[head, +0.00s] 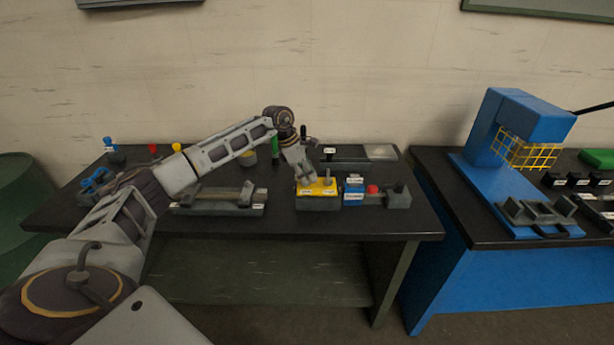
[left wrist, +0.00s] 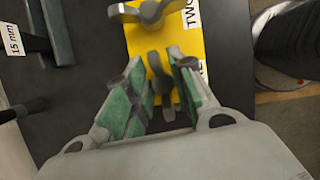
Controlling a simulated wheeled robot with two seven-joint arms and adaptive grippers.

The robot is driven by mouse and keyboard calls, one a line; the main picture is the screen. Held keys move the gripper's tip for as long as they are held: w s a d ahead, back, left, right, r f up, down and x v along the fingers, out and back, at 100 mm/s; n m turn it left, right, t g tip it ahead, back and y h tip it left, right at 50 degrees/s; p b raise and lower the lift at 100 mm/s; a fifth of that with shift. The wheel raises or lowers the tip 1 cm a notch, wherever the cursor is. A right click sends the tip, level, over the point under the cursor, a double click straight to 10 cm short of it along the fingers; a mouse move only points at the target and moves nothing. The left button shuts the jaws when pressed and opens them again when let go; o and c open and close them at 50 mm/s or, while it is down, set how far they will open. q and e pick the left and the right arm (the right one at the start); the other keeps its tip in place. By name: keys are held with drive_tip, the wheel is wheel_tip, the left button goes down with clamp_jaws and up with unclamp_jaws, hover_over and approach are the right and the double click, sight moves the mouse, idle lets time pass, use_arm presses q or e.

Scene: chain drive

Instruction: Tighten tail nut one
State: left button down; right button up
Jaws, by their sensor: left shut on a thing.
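The yellow-topped block (head: 316,189) stands on the black bench in the head view, and its yellow top (left wrist: 188,60) fills the upper middle of the left wrist view. Two grey wing nuts sit on it. The far one (left wrist: 150,10) is by the label "TWO". The near one, tail nut one (left wrist: 156,70), is by a partly hidden label ending in "E". My left gripper (head: 305,180) reaches down onto the block. Its green-padded fingers (left wrist: 157,78) are shut on the near nut, one on each side. My right gripper is not in view.
A blue block (head: 354,190) and a red-knobbed fixture (head: 374,192) stand just right of the yellow block. A long grey fixture (head: 218,200) lies to the left. A grey tray (head: 345,153) is behind. A blue press (head: 525,130) stands on the right bench.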

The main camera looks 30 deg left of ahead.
use_arm(q)
drive_tip(key=shift+m, duration=0.4)
drive_tip(key=c, duration=1.6)
unclamp_jaws()
drive_tip(key=shift+o, duration=0.2)
drive_tip(key=shift+r, duration=0.1)
drive_tip(key=v, duration=1.2)
drive_tip(key=shift+w+a, duration=0.15)
drive_tip(key=shift+w, duration=0.15)
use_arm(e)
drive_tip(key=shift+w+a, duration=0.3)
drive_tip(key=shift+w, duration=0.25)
